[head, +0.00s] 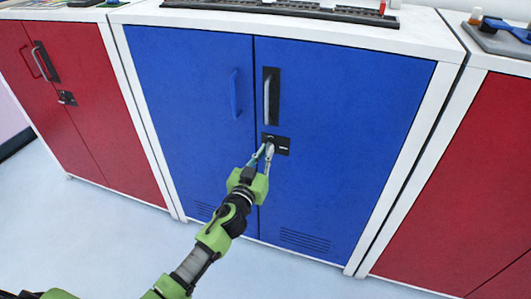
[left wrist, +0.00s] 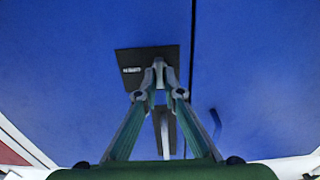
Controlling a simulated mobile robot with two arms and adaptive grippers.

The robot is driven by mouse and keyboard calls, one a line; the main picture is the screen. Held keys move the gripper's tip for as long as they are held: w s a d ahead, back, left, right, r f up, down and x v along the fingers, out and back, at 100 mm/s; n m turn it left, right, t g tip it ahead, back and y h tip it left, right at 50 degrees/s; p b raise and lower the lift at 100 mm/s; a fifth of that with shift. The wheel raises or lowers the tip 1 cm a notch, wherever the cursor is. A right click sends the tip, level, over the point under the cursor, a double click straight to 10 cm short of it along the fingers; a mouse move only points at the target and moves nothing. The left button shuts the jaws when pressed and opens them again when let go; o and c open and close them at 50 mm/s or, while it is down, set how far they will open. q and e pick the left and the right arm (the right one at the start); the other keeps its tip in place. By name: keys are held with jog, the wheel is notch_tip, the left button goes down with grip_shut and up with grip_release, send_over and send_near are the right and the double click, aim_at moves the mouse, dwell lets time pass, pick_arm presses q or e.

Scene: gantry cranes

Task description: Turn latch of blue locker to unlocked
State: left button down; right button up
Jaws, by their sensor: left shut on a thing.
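The blue locker (head: 345,130) stands in the middle of the head view with both doors shut. Its latch sits on a small black plate (head: 284,147) on the right door, below a grey handle (head: 267,97). My left gripper (head: 266,151) reaches up from below, its fingertips at the left part of this plate. In the left wrist view the fingers (left wrist: 158,78) close together over the plate (left wrist: 130,60), shut on the latch knob, which they mostly hide. A small white label shows on the plate. The latch's turn position cannot be made out. My right gripper is not in view.
Red lockers stand on the left (head: 75,110) and right (head: 465,190), close beside the blue one. A blue handle (head: 234,95) sticks out from the left blue door. Dark racks (head: 300,8) lie on the white top. The floor in front is clear.

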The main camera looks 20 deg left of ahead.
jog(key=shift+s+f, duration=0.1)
pick_arm(q)
jog(key=shift+m, duration=1.1)
jog(key=m, duration=1.5)
jog(key=shift+d+f+m, duration=0.2)
jog(key=shift+m, duration=0.1)
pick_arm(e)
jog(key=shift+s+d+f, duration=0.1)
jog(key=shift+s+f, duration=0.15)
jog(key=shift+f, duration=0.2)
pick_arm(q)
jog(key=c, duration=2.2)
grip_release()
jog(key=shift+o, duration=0.2)
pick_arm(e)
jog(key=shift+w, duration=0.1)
